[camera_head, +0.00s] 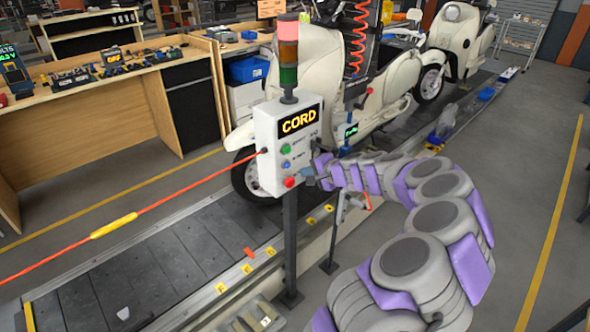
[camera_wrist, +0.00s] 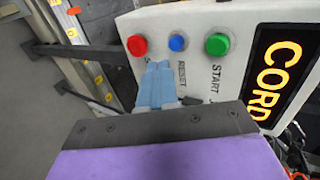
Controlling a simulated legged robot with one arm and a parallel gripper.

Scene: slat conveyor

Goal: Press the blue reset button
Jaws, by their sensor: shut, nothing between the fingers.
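The white control box (camera_head: 268,160) stands on a dark post and carries a lit CORD display (camera_head: 298,122). Its front has a green button (camera_head: 285,149), a blue button (camera_head: 286,165) and a red button (camera_head: 289,183) in a column. In the wrist view the blue reset button (camera_wrist: 177,43), labelled RESET, sits between the red button (camera_wrist: 137,46) and the green START button (camera_wrist: 217,44). My gripper (camera_wrist: 160,70) is shut and empty, its light-blue fingertips just short of the blue button in the picture. Whether they touch the panel I cannot tell. In the head view my gripper (camera_head: 309,174) is close by the box's right side.
A stack light (camera_head: 288,55) tops the box. An orange cord (camera_head: 180,200) with a yellow sleeve (camera_head: 113,226) runs left from the box. Cream scooters (camera_head: 310,80) stand on the slat conveyor (camera_head: 180,255) behind it.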

